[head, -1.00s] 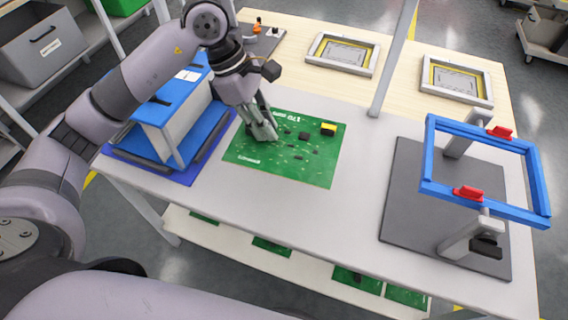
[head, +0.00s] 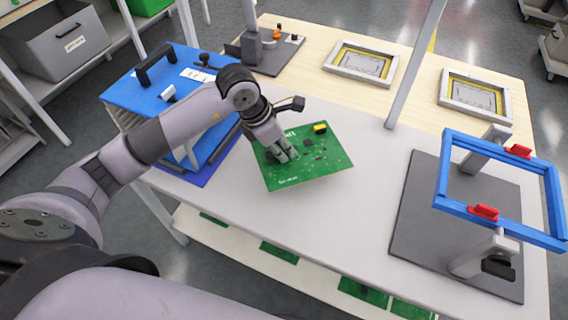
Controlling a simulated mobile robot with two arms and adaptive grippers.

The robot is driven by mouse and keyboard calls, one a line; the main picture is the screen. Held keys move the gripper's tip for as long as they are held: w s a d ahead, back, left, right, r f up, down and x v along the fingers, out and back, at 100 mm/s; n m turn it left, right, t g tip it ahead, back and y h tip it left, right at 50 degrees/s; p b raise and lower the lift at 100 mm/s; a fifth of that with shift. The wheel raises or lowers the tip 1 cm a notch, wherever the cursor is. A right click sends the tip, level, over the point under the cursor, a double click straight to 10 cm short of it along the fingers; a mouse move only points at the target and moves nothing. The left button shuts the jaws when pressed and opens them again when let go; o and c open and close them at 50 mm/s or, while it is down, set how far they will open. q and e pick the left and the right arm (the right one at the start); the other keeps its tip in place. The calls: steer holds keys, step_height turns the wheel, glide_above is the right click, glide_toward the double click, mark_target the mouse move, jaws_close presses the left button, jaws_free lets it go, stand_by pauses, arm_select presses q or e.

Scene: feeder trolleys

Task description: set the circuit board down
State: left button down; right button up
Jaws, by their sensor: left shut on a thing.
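The green circuit board (head: 315,166) is at the middle of the white table top, turned a little, with dark parts and one yellow part on its upper face. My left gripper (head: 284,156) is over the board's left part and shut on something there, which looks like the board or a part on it. The fingertips hide the exact grip point. The board looks tilted, and I cannot tell how far it is above the table. My right gripper is not in view.
A blue box-like fixture (head: 158,92) stands left of the board. A blue frame (head: 498,237) with red clamps stands on a grey plate (head: 419,222) at the right. A grey post (head: 414,66) rises behind. White table (head: 345,215) is clear between board and plate.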

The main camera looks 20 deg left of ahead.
arm_select(q)
step_height(320, 180, down, 8)
steer(key=shift+r+p, duration=0.1)
steer(key=shift+p, duration=0.25)
steer(key=c, duration=1.5)
jaws_free()
steer(key=b+v, duration=0.2)
steer(key=v, duration=1)
